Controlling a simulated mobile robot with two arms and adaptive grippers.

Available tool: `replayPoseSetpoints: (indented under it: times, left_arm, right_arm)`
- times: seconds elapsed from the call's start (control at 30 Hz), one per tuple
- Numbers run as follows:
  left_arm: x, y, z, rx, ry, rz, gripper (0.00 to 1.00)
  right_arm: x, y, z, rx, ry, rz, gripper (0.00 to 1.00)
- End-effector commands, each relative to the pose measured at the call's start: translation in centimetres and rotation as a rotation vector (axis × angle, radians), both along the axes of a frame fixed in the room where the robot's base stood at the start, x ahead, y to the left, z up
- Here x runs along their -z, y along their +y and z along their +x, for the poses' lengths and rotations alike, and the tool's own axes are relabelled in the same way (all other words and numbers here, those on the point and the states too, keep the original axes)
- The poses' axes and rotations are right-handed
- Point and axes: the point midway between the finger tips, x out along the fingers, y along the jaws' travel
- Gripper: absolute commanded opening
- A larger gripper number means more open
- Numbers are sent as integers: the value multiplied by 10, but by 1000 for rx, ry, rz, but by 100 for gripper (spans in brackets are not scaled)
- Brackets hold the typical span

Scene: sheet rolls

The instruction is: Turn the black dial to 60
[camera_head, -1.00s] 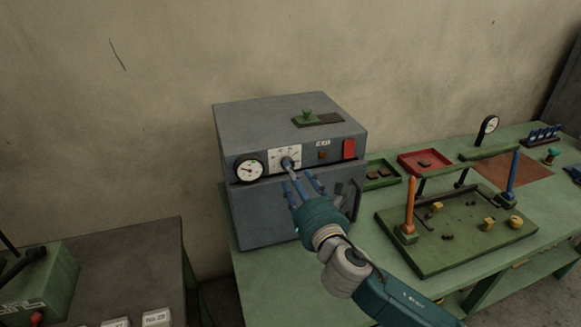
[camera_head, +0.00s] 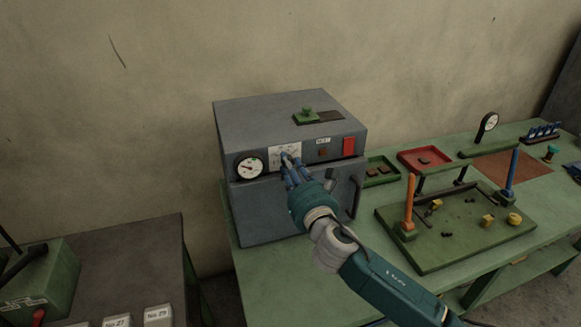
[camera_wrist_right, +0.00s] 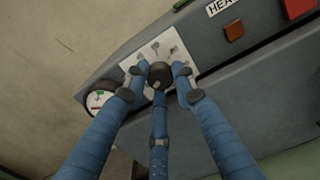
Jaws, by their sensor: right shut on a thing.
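The black dial (camera_wrist_right: 160,74) sits on a white scale plate (camera_head: 293,152) on the front of a grey box (camera_head: 277,107). My right gripper (camera_head: 287,159) is at the dial, its blue fingers shut around it. In the right wrist view, the fingers of the gripper (camera_wrist_right: 156,76) surround the dial, with fingertips on the plate's marks. The scale numbers are partly hidden by the fingers and too small to read. My left gripper is not in view.
A round gauge (camera_head: 249,167) is left of the plate; a red block (camera_head: 349,146) and a brown button (camera_head: 323,152) are to the right. A green table (camera_head: 290,262) holds a green tray (camera_head: 455,245) with orange and blue posts. A dark bench (camera_head: 130,262) stands at left.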

Motion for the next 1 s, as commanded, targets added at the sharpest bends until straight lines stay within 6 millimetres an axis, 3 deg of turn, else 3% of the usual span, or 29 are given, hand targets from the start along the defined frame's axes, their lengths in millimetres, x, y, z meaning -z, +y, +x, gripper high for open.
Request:
replayPoseSetpoints:
  times: [0.37,1.0]
  left_arm:
    - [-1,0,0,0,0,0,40]
    - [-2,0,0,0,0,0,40]
  right_arm:
    - [2,1,-1,-1,39,107,0]
    - [4,2,-1,1,222,657,0]
